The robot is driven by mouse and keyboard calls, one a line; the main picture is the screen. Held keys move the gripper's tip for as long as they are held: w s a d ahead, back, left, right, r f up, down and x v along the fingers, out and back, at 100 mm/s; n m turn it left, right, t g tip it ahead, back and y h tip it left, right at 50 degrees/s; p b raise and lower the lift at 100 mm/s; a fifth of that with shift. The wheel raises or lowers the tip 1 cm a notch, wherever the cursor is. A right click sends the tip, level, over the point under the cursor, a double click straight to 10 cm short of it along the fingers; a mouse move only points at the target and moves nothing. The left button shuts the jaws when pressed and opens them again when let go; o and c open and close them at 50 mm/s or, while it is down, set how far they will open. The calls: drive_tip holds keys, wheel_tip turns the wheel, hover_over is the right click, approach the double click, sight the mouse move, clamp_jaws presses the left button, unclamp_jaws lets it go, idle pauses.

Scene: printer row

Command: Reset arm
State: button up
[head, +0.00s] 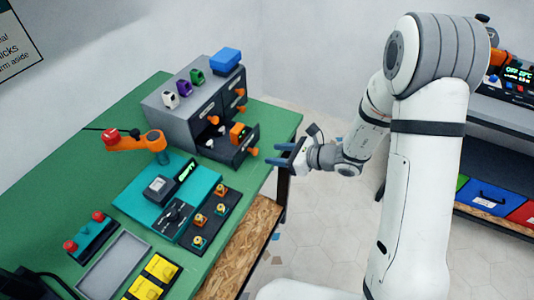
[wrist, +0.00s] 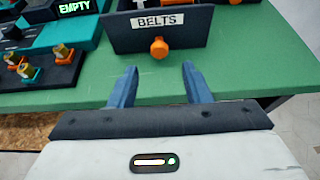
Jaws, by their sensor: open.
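My gripper (head: 287,156) is open and empty beside the right edge of the green table (head: 139,100). In the wrist view its two blue fingers (wrist: 155,84) stand apart, with the green tabletop (wrist: 240,95) seen between and beyond them. Ahead of the fingers is a drawer front labelled BELTS (wrist: 185,32) with an orange knob (wrist: 159,48). The fingers appear apart from the knob.
On the cabinet sit a blue box (head: 227,60) and several small coloured parts. A teal machine (head: 165,195) with an orange arm (head: 135,143), yellow blocks (head: 160,268) and a grey tray (head: 112,265) occupy the table. The floor (head: 310,225) right of the table shows open room.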

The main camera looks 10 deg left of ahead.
drive_tip(key=shift+v, duration=1.25)
drive_tip(key=s+d+r+n+g+h, duration=0.3)
drive_tip(key=s+d+r+n+g, duration=0.15)
drive_tip(key=s+r+n, duration=0.55)
drive_tip(key=s+d+r+n+t+h, duration=0.2)
drive_tip(key=s+d+n+h, duration=0.2)
drive_tip(key=d, duration=0.5)
drive_tip(key=s+d+r+n+t+h, duration=0.2)
drive_tip(key=d+n+h, duration=0.4)
drive_tip(key=d, duration=0.3)
drive_tip(key=shift+s+r+n, duration=0.4)
drive_tip(key=shift+s+r, duration=0.3)
drive_tip(key=shift+s, duration=0.25)
